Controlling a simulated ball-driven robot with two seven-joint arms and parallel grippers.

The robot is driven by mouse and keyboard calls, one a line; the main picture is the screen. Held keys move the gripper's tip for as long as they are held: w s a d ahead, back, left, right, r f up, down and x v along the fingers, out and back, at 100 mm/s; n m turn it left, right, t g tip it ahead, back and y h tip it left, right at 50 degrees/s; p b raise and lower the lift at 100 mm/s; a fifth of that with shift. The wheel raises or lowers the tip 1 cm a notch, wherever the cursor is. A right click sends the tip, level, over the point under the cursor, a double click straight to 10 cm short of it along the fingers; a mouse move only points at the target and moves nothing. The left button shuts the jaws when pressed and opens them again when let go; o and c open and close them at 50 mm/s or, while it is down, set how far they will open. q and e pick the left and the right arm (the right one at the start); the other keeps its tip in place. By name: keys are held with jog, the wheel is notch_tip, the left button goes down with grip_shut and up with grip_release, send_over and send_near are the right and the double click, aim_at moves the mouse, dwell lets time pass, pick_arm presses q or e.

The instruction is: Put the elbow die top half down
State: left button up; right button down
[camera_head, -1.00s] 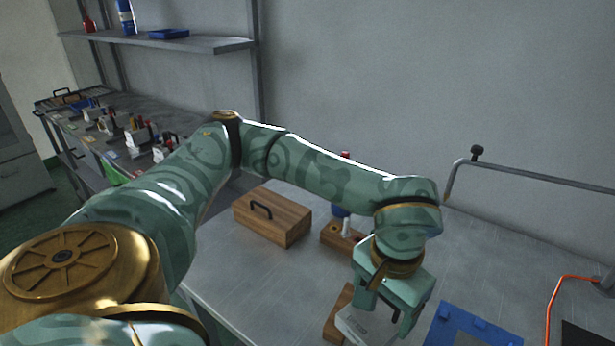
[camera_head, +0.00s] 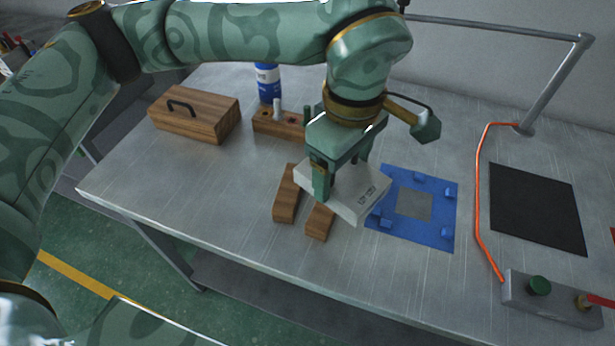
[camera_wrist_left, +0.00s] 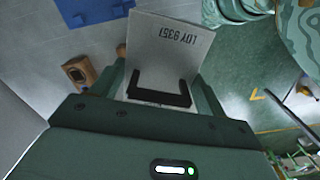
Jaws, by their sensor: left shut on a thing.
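The elbow die top half (camera_head: 357,203) is a pale grey block with dark lettering on its face. My left gripper (camera_head: 343,172) is shut on it, and its fingers straddle the block. In the left wrist view the block (camera_wrist_left: 175,45) shows upside-down lettering and a black handle (camera_wrist_left: 158,90) between the fingers. In the head view the block overlaps the right ends of two wooden rails (camera_head: 287,200) and the left edge of a blue mat (camera_head: 428,238). Whether it touches them I cannot tell. My right gripper is not in view.
A wooden box with a black handle (camera_head: 215,118) stands at the back left. A wooden holder (camera_head: 275,128) and a blue bottle (camera_head: 268,88) stand behind the gripper. A black mat (camera_head: 540,210), an orange cable (camera_head: 479,200) and a control box (camera_head: 550,300) lie right. The front-left table is clear.

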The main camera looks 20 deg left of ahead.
pick_arm(q)
jog(key=w+a, duration=0.1)
jog(key=w+a+f, duration=0.2)
jog(key=a, duration=0.1)
jog(key=shift+f+b, duration=0.25)
jog(key=shift+b, duration=0.05)
jog(key=w+a+f+b, duration=0.2)
jog(key=w+a+f, duration=0.1)
jog(key=f, duration=0.5)
jog(key=shift+a+f, duration=0.15)
jog(key=shift+f, duration=0.05)
jog(key=shift+s, duration=0.1)
jog(key=shift+f+b, duration=0.35)
jog(key=shift+f, duration=0.25)
jog(key=o, duration=1.5)
jog(key=shift+o, duration=0.2)
